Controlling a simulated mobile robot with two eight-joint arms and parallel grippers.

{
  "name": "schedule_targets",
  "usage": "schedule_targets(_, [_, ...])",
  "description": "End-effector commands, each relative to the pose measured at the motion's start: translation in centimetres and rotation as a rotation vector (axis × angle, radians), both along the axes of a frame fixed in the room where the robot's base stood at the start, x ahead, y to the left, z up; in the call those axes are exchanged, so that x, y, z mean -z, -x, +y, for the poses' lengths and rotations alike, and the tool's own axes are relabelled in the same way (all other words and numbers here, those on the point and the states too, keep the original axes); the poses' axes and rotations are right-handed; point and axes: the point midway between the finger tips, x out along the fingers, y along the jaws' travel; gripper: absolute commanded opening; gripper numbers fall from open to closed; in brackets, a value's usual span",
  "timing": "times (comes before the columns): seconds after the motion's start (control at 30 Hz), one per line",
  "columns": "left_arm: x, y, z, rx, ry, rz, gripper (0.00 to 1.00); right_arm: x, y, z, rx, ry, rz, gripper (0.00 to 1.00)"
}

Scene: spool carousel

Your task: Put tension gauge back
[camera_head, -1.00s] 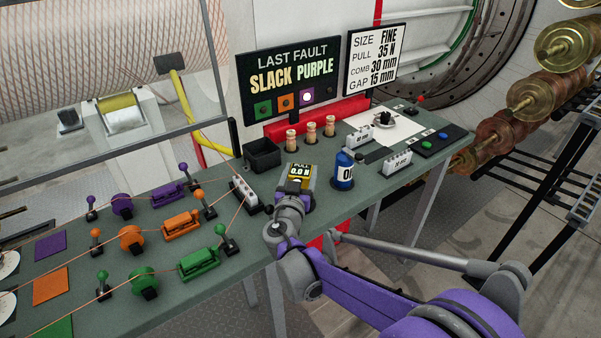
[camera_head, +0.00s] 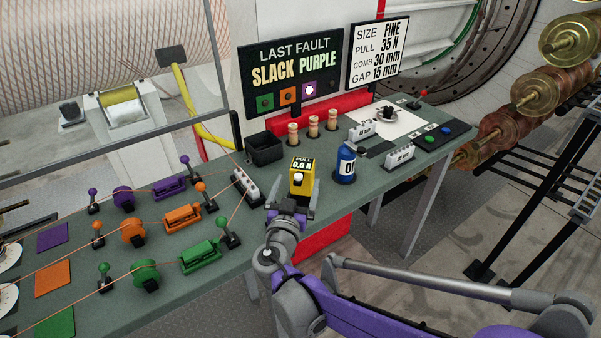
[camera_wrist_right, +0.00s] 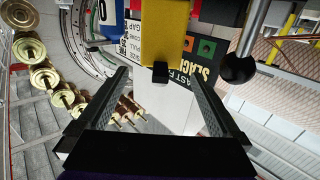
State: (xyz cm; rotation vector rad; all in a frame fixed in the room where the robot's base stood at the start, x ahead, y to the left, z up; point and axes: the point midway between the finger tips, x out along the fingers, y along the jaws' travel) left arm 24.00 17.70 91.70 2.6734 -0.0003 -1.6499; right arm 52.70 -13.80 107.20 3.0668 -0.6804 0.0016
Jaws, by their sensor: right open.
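The tension gauge (camera_head: 301,178) is a yellow block with a black display reading "PULL 0.0 N". It stands upright on the green bench near the front edge. My right gripper (camera_head: 293,200) is open, its fingers low in front of the gauge. In the right wrist view the gauge's yellow body (camera_wrist_right: 165,35) lies beyond the open fingertips (camera_wrist_right: 160,85), with no finger closed on it. My left gripper is not in view.
A blue cylinder (camera_head: 345,165) stands just right of the gauge. A black bin (camera_head: 264,149) and several wooden pegs (camera_head: 313,128) are behind it. A white block with knobs (camera_head: 246,187) is to the left. Threads, spools and levers fill the left bench.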

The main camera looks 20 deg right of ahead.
Motion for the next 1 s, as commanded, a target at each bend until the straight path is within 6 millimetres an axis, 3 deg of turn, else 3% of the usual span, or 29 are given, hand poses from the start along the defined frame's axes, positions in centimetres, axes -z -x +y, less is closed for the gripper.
schedule_targets(0.2, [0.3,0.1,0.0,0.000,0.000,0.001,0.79,0.0,2.9,1.4,-0.002,-0.001,0.000,1.00])
schedule_targets(0.4, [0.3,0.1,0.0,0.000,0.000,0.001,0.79,0.0,3.7,1.7,0.000,0.000,0.000,1.00])
schedule_targets(0.57, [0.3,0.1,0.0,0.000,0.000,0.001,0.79,1.0,4.9,-0.6,0.045,0.001,0.087,1.00])
schedule_targets(0.67, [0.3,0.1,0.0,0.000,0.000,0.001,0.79,3.0,7.4,-4.1,0.102,-0.001,0.252,1.00])
schedule_targets(0.8, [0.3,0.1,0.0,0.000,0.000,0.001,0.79,7.4,13.3,-8.3,0.125,-0.035,0.570,1.00])
schedule_targets(0.9, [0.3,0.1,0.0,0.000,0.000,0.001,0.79,10.4,18.0,-9.2,0.066,-0.082,0.778,1.00])
schedule_targets(1.0, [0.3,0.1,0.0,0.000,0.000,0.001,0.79,12.9,22.3,-8.5,-0.045,-0.138,0.939,1.00])
